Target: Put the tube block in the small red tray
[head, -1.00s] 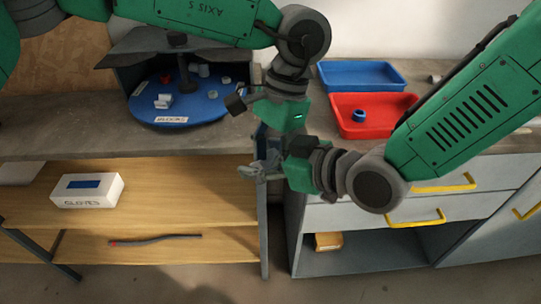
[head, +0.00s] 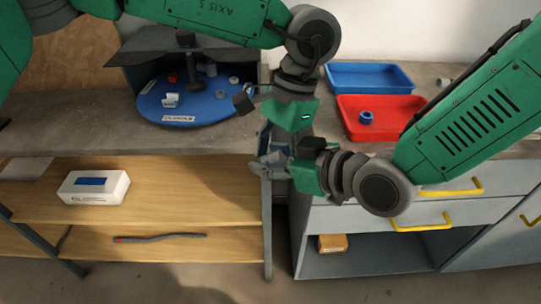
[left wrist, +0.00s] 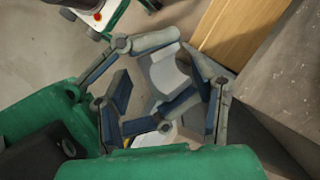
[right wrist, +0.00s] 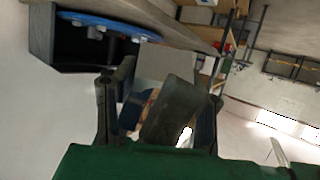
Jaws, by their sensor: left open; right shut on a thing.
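A pale grey piece with a curved hollow, which looks like the tube block (left wrist: 168,72), shows between the fingers in the left wrist view. My right gripper (head: 272,166) is shut on it in front of the counter edge; in the head view the fingers hide most of it. My left gripper (head: 265,140) comes down from above, open, its fingers close around the same spot. I cannot tell whether they touch the block. The small red tray (head: 392,112) sits on the right counter with a blue ring (head: 366,118) inside.
A blue tray (head: 370,76) stands behind the red one. A blue turntable (head: 205,108) with several small blocks is at the left. A white glove box (head: 95,187) and a dark rod (head: 160,238) lie on the shelves below. A gap separates the shelf unit from the drawers.

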